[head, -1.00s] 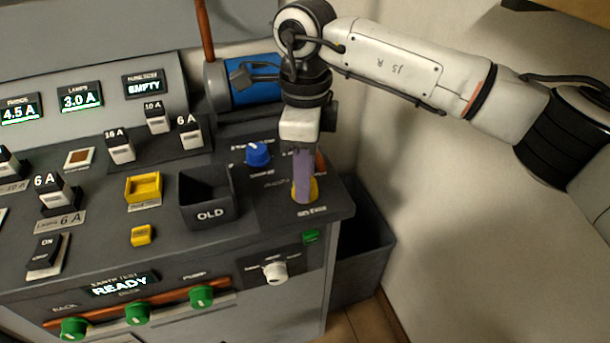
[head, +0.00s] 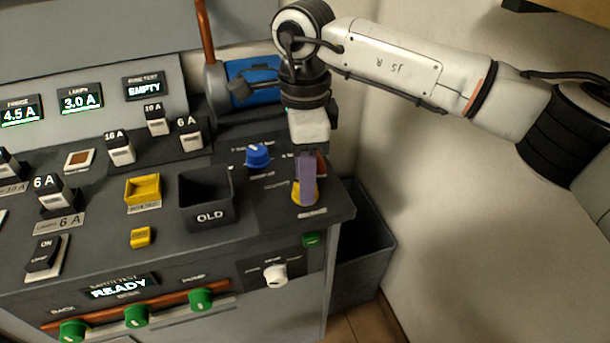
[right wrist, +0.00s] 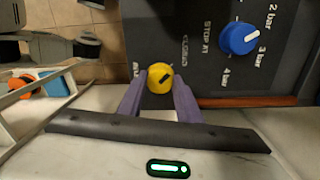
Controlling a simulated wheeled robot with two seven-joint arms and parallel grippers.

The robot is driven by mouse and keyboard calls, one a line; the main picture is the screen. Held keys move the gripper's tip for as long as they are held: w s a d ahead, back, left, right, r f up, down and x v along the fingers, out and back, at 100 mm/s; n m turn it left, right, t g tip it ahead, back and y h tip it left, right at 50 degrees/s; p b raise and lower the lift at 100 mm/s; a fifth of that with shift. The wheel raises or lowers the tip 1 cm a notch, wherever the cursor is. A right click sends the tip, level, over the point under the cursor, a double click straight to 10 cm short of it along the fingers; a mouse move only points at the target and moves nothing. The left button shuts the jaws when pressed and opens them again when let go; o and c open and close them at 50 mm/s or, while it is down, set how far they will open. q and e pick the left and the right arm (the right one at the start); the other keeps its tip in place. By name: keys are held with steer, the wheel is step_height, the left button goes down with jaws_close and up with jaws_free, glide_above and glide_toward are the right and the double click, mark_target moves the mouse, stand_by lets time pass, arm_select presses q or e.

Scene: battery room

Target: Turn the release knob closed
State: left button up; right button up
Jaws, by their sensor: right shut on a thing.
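The yellow release knob (head: 296,194) stands near the right front corner of the grey console. My right gripper (head: 307,195) comes down on it from above, and its purple fingers hide part of the knob. In the right wrist view the yellow knob (right wrist: 160,78) sits between the two purple fingertips (right wrist: 159,88), with a dark mark on its face. The right gripper is shut on it. The panel lettering beside the knob is partly readable, but I cannot tell which setting the mark points to. My left gripper is not in view.
A blue knob (head: 257,155) with bar markings is close behind and left of the yellow one. A dark bin marked OLD (head: 209,213) stands to the left. A white knob (head: 275,275) is on the front face. A grey bin (head: 365,245) stands on the floor at right.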

steer(key=o, duration=1)
steer(key=shift+o, duration=0.2)
step_height(320, 180, up, 8)
steer(key=shift+w+f, duration=0.15)
